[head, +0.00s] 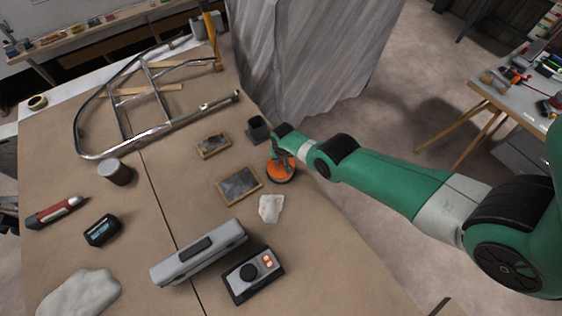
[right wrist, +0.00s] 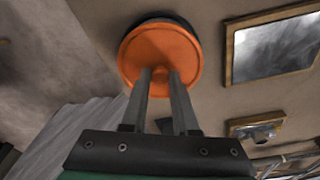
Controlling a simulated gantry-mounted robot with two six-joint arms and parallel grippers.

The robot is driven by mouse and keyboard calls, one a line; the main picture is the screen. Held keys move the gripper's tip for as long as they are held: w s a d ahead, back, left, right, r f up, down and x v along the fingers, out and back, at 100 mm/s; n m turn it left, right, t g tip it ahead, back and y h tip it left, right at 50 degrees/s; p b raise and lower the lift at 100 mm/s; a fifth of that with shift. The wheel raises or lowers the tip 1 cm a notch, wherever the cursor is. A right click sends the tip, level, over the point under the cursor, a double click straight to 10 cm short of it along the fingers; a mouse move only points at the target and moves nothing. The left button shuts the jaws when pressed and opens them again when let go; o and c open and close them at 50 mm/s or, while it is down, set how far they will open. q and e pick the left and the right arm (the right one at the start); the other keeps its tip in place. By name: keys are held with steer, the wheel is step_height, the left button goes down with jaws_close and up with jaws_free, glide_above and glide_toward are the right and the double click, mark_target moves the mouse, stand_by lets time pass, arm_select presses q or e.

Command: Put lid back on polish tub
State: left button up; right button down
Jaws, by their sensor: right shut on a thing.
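An orange round lid (head: 282,173) is at the right edge of the brown-covered bench. My right gripper (head: 280,158) comes from the right and is shut on the lid's middle. In the right wrist view the lid (right wrist: 158,45) fills the top centre, and the fingers (right wrist: 160,75) meet close together on it; what they pinch is hidden. A dark round body (right wrist: 165,17), likely the polish tub, shows just behind the lid's far rim. I cannot tell whether the lid is seated on it or held slightly above. My left gripper is not in view.
Two framed plates (head: 239,184) (head: 213,145) and a white rag (head: 270,208) lie near the lid. A dark square cup (head: 258,129) stands behind it. A grey device (head: 252,274) and a long grey case (head: 199,254) are in front. A metal frame (head: 150,92) lies at back left.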

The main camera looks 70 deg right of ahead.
stand_by(0.4)
steer(key=c, duration=0.6)
jaws_free()
steer(key=shift+o, duration=0.2)
steer(key=o, duration=0.4)
steer(key=shift+o, duration=0.2)
steer(key=shift+r, duration=0.1)
step_height(320, 180, up, 7)
steer(key=p, duration=0.7)
